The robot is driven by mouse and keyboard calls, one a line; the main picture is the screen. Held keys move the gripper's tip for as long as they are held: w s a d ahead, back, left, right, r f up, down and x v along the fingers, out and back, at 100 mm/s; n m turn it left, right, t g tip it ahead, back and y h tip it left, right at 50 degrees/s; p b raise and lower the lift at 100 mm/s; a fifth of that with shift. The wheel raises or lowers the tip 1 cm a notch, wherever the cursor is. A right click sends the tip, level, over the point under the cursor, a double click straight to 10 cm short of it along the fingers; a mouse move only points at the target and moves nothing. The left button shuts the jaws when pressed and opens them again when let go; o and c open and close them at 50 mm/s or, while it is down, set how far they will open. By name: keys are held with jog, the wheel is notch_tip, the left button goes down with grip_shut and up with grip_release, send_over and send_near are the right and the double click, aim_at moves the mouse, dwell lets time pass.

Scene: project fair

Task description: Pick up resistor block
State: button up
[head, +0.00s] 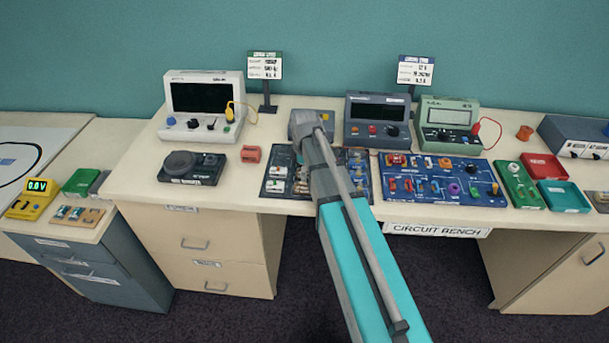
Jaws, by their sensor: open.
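I cannot single out the resistor block for certain. Small parts lie in a dark sorting tray (268,192) in the middle of the bench, partly hidden behind my arm. Several coloured blocks sit on the blue circuit board (450,198) to its right. A small orange-red block (251,153) stands alone left of the tray. My arm reaches from the bottom of the head view to above the tray's back edge. Its grey wrist end shows there, but the gripper's fingers are hidden, and so is whatever lies beneath them.
Along the back stand a white oscilloscope (204,102), a dark blue meter (378,120), a green meter (448,123) and two sign stands. A black dial unit (192,167) is left; red and teal trays (564,196) are right. Bare bench top (285,120) shows behind the dark tray.

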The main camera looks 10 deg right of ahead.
grip_shut()
dwell(0.5)
jog(key=shift+r, duration=0.1)
notch_tip(320, 180, up, 3)
jog(key=p, duration=0.2)
jog(key=shift+f+p, duration=0.2)
jog(key=shift+p, duration=0.2)
jog(key=s+r+p, duration=0.1)
jog(key=r+p, duration=0.1)
jog(key=s+r+p, duration=0.4)
jog(key=shift+a+r+p, duration=0.15)
jog(key=shift+r+p, duration=0.1)
jog(key=shift+p, duration=0.05)
jog(key=s+r+p, duration=0.3)
jog(key=s, duration=0.6)
jog(key=shift+a+r+p, duration=0.25)
jog(key=shift+r+p, duration=0.05)
jog(key=shift+r, duration=0.05)
